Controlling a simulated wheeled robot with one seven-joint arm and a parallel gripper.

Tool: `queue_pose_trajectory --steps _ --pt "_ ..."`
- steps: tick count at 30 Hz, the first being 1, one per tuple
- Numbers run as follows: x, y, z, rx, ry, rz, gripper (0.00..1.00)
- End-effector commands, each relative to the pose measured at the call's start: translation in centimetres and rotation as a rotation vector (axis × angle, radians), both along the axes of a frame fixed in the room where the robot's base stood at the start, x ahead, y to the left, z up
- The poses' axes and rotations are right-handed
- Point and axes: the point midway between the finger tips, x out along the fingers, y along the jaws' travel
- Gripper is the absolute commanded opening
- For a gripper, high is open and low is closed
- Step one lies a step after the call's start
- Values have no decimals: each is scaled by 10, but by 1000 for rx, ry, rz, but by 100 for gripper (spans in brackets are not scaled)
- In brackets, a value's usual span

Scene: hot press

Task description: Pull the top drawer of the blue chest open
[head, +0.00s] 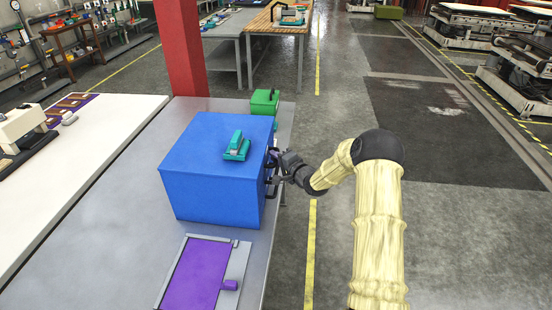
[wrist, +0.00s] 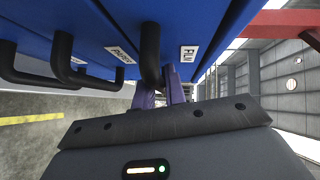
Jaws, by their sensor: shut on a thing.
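The blue chest (head: 212,165) stands on the grey bench, with its drawer fronts facing right towards my arm. In the wrist view its blue drawer fronts (wrist: 215,25) run across the top, with black bar handles and small white labels; one label seems to read FILM. This view is turned on its side, with the floor at left. My gripper (head: 275,170) is at the drawer side of the chest. In the wrist view its purple fingers (wrist: 162,95) are closed on the rightmost black handle (wrist: 150,50), which appears to be the top drawer's. No drawer visibly stands out.
A teal object (head: 237,147) lies on the chest's top. A green box (head: 264,102) stands behind it, and a purple-and-grey panel (head: 197,275) lies in front on the bench (head: 130,215). A red pillar (head: 180,50) rises behind. The floor right of the bench is clear.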

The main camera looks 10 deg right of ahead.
Motion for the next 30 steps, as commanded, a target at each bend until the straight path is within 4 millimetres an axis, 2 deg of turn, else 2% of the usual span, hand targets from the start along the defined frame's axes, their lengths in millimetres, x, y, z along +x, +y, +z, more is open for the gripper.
queue_pose_trajectory --steps 5,11,17,24,30 --pt "-2 -8 0 0 2 -2 0" --pt "-11 -34 0 -1 2 -4 0" --pt "-27 -83 1 0 3 -7 0" --pt "-51 -156 1 -2 3 -8 0" --pt "-68 -208 0 -2 4 -5 0"
